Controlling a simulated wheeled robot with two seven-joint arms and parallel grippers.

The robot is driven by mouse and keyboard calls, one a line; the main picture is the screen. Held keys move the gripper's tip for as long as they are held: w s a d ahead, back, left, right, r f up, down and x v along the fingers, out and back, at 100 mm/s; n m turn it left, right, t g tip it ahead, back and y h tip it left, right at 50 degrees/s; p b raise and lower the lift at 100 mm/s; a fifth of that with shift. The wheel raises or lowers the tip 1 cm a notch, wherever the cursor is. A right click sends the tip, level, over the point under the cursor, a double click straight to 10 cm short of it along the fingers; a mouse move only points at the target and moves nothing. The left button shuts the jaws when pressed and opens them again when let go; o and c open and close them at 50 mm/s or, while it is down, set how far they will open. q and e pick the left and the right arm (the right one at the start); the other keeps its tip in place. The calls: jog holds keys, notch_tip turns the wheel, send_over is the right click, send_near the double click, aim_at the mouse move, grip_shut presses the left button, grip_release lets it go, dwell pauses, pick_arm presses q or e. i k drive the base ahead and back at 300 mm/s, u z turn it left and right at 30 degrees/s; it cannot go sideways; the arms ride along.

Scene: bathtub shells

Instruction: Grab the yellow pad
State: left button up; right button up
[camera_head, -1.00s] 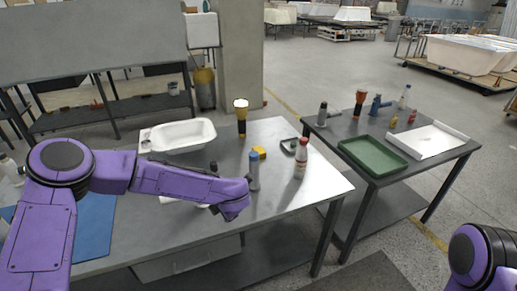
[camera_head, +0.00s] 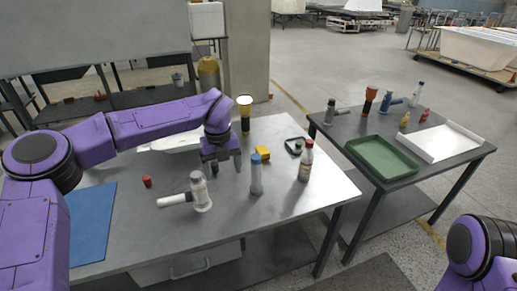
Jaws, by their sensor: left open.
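The yellow pad (camera_head: 262,153) is a small yellow block lying on the grey metal table, right of the middle of the camera_head view. My left gripper (camera_head: 224,168) points down over the table just left of the yellow pad. Its two dark fingers are apart with nothing between them, and a gap separates it from the pad. Part of my right arm shows at the bottom right corner, but its gripper is out of view.
A black and orange flashlight (camera_head: 245,112) stands behind the pad. A dark tape-like item (camera_head: 295,146) lies right of the pad.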

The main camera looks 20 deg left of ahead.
aim_at(263, 150)
jog(key=z, duration=0.05)
jog(key=i, duration=1.3)
